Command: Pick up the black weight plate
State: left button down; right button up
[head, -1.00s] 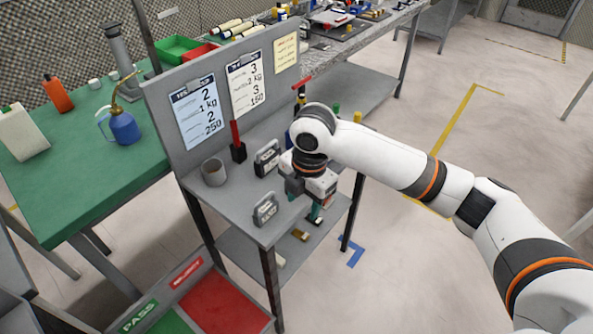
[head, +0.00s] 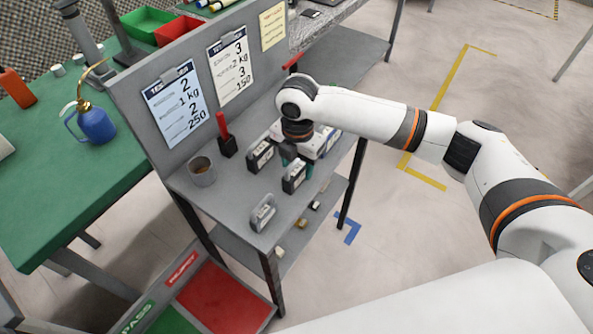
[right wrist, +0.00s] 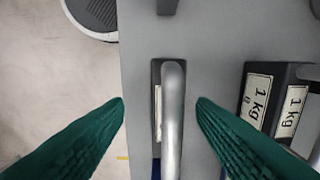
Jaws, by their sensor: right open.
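In the head view, several block-like weights with handles stand on the grey shelf. A black weight with a pale label (head: 292,179) is just below my right gripper (head: 300,166). Another black weight (head: 261,156) stands to its left, and a grey one (head: 263,213) nearer the front. In the right wrist view, my open right gripper (right wrist: 160,108) has its green fingers on either side of a black weight with a metal handle (right wrist: 172,120), with gaps on both sides. Black weights marked 1 kg (right wrist: 258,98) stand to the right. My left gripper is not in view.
On the grey shelf (head: 235,190) are a grey cup (head: 202,172) and a red-handled item in a black holder (head: 227,140). An upright panel with sheets (head: 174,103) borders the shelf's back. A red tray (head: 212,296) lies below at the front.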

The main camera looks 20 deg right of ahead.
aim_at(297, 167)
jog(key=f, duration=0.4)
jog(key=shift+w+f+p, duration=0.25)
jog(key=shift+w+p, duration=0.1)
jog(key=shift+w, duration=0.05)
jog(key=shift+f, duration=0.2)
jog(key=shift+c, duration=0.5)
grip_shut()
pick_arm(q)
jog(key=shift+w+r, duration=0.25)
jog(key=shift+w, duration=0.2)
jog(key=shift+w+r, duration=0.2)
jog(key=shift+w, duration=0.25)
pick_arm(e)
jog(key=shift+w+r, duration=0.1)
jog(key=shift+w, duration=0.05)
